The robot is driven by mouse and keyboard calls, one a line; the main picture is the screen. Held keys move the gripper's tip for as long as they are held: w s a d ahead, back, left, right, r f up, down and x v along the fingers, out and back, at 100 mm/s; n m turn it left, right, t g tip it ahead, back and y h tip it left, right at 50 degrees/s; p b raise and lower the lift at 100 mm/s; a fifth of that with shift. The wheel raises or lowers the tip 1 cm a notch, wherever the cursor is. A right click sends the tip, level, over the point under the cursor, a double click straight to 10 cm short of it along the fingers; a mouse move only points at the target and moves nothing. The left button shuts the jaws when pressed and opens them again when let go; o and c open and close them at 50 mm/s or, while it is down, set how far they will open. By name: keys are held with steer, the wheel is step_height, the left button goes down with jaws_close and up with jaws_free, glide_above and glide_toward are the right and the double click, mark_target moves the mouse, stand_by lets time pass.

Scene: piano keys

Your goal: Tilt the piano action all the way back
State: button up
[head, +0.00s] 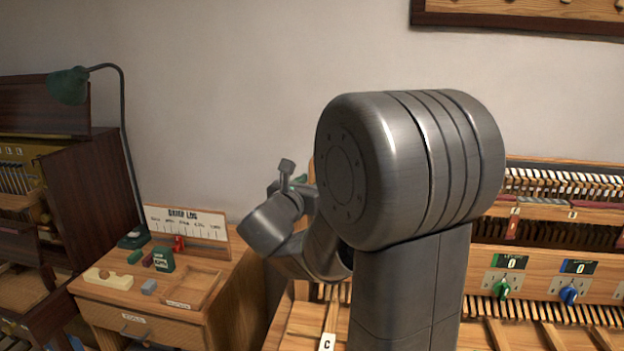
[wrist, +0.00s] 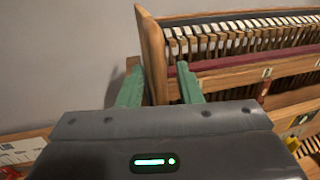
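The piano action (wrist: 240,40) fills the upper right of the wrist view, a wooden frame with rows of pale hammers and a dark red rail. Its wooden left end panel (wrist: 152,45) stands upright at its near end. My gripper (wrist: 159,68) has two green fingers spread apart, one on each side of this panel's lower part. A gap shows between the right finger and the panel; I cannot tell whether the left finger touches it. In the head view the action (head: 560,185) shows at the right, and my arm hides its left end and most of my gripper.
A wooden side cabinet (head: 150,320) with a green lamp (head: 68,86), small blocks and a card stands at the left. Green and blue knobs (head: 568,294) sit on the panel below the action. A framed board (head: 520,14) hangs on the wall above.

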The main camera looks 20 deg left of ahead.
steer(key=shift+w, duration=0.6)
steer(key=shift+a, duration=0.1)
jaws_close()
steer(key=shift+r, duration=0.1)
